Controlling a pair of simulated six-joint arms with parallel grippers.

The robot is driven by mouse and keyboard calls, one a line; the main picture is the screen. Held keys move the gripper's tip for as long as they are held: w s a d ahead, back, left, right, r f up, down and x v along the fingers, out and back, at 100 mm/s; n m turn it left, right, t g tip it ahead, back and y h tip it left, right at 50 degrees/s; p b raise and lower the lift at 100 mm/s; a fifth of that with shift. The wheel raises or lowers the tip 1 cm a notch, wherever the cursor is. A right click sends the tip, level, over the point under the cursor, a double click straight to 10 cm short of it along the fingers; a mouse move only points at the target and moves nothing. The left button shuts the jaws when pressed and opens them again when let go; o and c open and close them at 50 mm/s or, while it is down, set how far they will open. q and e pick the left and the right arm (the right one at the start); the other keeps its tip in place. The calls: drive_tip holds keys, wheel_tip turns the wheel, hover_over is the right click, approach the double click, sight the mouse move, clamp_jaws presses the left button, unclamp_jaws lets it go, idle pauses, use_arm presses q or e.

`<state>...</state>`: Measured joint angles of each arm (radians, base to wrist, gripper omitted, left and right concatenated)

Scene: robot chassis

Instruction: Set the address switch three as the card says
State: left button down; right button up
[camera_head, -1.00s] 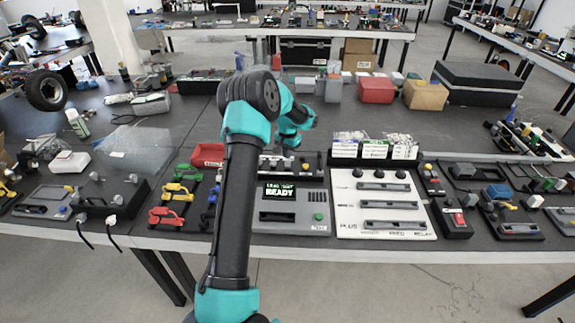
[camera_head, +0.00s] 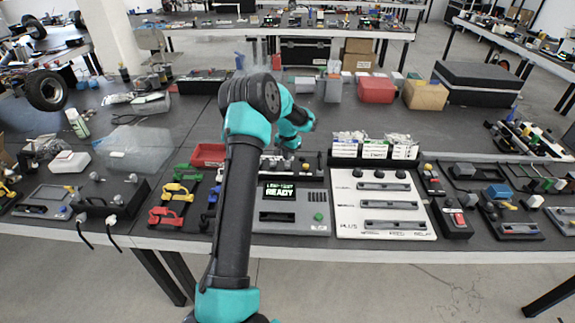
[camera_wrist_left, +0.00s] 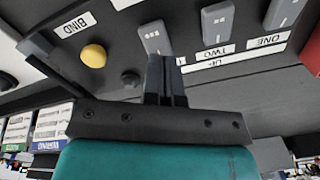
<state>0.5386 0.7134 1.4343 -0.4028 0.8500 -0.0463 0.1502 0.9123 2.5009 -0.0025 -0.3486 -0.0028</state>
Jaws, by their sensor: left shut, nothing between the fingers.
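In the left wrist view, a dark panel shows upside down with grey switch levers. One lever (camera_wrist_left: 277,14) is above the label ONE and another (camera_wrist_left: 217,33) is above the label TWO. A third grey lever (camera_wrist_left: 155,38) stands beside my left gripper (camera_wrist_left: 167,62), whose fingers are shut and empty. The fingers cover the spot where that lever's label would be. I cannot tell whether they touch it. A yellow knob (camera_wrist_left: 94,55) sits by the label BIND (camera_wrist_left: 74,24). In the head view the panel (camera_head: 312,165) is partly hidden by my left arm. I cannot make out the card.
In front of the panel is a grey tester (camera_head: 290,220) with a READY display and a green button. To its right are a white slotted board (camera_head: 382,210) and labelled trays (camera_head: 375,148). A red bin (camera_head: 208,154) and coloured clamps (camera_head: 165,216) are at left.

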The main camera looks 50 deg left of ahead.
use_arm(q)
drive_tip(key=shift+f, duration=0.8)
idle(0.6)
drive_tip(key=shift+r, duration=0.1)
drive_tip(key=shift+r, duration=3.45)
